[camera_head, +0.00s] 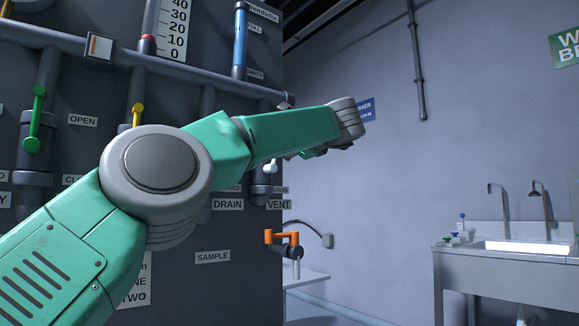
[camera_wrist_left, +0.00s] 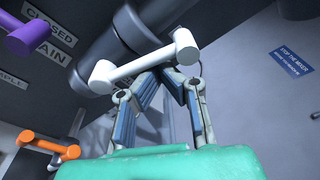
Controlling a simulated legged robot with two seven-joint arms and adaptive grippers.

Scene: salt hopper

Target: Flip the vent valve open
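The vent valve has a white T-shaped handle, seen close up in the left wrist view (camera_wrist_left: 143,63) in front of a dark pipe. In the head view the white handle (camera_head: 270,166) shows small below my forearm, above the VENT label (camera_head: 279,204). My left gripper (camera_wrist_left: 161,78) is right at the handle in the wrist view. In the head view my green arm mostly hides this gripper. My right gripper is not in view.
An orange handle (camera_head: 282,238) sits below the vent valve, near the SAMPLE label. A purple handle (camera_wrist_left: 30,36) is at the left of the wrist view. Green (camera_head: 36,120) and yellow (camera_head: 137,115) handles are on the panel's left. Right of the panel is open room, with a sink (camera_head: 500,262).

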